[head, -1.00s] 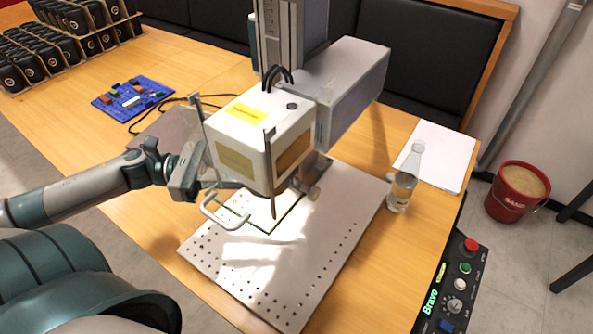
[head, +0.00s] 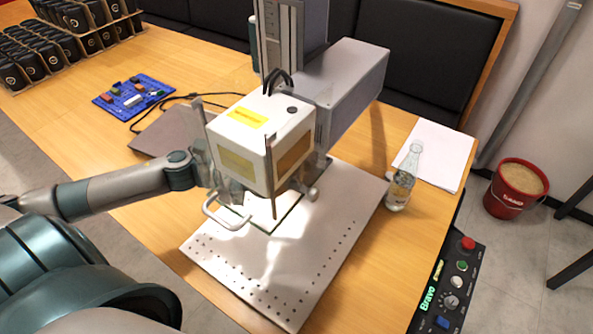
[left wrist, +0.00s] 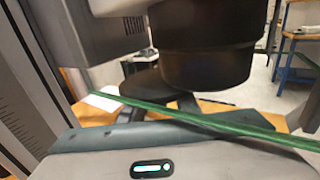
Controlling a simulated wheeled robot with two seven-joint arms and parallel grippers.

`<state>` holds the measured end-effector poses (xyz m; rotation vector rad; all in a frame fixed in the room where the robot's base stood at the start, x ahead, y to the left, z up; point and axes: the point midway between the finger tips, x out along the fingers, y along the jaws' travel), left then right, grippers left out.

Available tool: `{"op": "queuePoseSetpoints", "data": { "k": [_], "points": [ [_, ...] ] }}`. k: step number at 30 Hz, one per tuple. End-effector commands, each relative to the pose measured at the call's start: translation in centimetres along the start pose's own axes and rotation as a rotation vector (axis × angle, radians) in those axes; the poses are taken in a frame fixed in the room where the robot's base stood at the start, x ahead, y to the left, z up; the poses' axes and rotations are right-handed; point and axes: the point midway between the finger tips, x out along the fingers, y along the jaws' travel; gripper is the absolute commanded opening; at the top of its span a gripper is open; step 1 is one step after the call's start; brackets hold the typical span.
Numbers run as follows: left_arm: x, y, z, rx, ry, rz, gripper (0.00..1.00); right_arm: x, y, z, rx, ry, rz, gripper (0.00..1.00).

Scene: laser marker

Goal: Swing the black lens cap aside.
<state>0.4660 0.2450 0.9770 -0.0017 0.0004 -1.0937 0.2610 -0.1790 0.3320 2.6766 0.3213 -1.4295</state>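The white laser head (head: 262,140) stands over the perforated metal plate (head: 300,240). In the left wrist view a black round lens housing (left wrist: 205,55) hangs down close in front of my camera. I cannot tell where the black lens cap begins on it. A dark flat round shape (left wrist: 138,90) shows lower left of it, and I cannot tell whether it is the cap or something behind. My left gripper (head: 207,172) is at the left side of the laser head, partly hidden by it. Its fingertips do not show clearly. My right gripper is not in view.
A pale curved handle (head: 222,214) and thin upright posts (head: 270,175) stand close around the laser head. A bottle (head: 402,180) stands right of the plate, near a control panel (head: 452,290). A blue board (head: 133,95) lies at the back left.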

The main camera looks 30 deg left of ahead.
Motion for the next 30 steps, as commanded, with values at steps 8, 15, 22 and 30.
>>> {"op": "queuePoseSetpoints", "data": {
  "k": [8, 15, 22, 30],
  "points": [
    [0.5, 0.0, 0.0, 0.001, 0.001, 0.001, 0.29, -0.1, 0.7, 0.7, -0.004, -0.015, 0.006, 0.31],
    [0.5, 0.0, 0.0, 0.001, 0.001, 0.000, 0.17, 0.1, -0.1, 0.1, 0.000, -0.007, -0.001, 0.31],
    [0.5, 0.0, 0.0, 0.001, 0.001, 0.000, 0.00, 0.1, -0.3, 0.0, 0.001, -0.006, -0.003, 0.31],
    [0.5, 0.1, -0.1, 0.004, 0.000, -0.013, 0.00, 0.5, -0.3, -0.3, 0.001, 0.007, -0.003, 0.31]
  ]
}}
